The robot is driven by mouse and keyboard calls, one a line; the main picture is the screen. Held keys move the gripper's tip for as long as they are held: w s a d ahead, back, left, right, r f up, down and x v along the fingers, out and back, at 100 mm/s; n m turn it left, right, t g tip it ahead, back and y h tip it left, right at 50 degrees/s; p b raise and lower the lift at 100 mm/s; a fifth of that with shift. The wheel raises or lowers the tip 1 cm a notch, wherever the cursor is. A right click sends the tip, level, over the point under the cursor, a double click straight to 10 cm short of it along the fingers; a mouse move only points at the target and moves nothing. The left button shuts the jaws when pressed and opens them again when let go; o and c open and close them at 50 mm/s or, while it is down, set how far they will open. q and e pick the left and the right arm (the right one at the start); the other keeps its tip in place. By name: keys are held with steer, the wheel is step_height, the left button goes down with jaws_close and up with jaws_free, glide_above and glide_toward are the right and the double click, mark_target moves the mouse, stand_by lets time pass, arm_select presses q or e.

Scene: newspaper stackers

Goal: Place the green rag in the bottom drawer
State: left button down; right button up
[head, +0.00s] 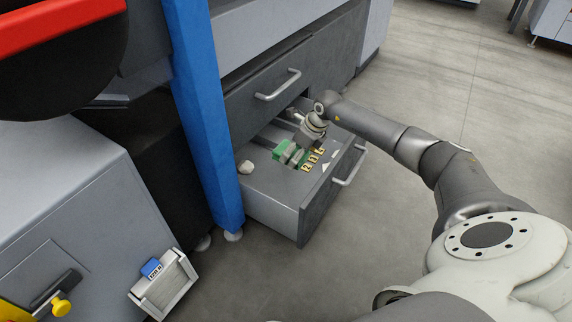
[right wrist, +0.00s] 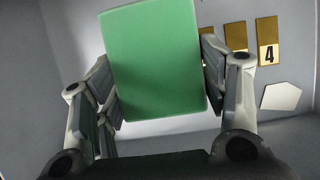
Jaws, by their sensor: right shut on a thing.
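The bottom drawer (head: 262,190) is pulled open under the grey cabinet in the head view. My right arm reaches over it from the right. My right gripper (head: 292,154) is inside the drawer's outline, pointing down into it. It is shut on the green rag (head: 281,147), which looks like a flat green block. In the right wrist view the green rag (right wrist: 152,58) sits between the two fingers, with the grey drawer inside behind it. I cannot tell whether the rag touches the drawer floor. My left gripper is not in view.
Brass number plates (head: 312,161) and a white piece lie in the drawer near its front. A round whitish item (head: 245,167) is at its left. A closed upper drawer with a handle (head: 279,85) is above. A blue post (head: 205,110) stands close at the left.

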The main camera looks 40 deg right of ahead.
mark_target(291, 178)
step_height(291, 178, down, 9)
steer(key=b, duration=0.6)
steer(key=shift+s+a, duration=0.1)
steer(key=shift+r, duration=0.1)
steer(key=shift+f, duration=0.2)
steer(key=o, duration=1)
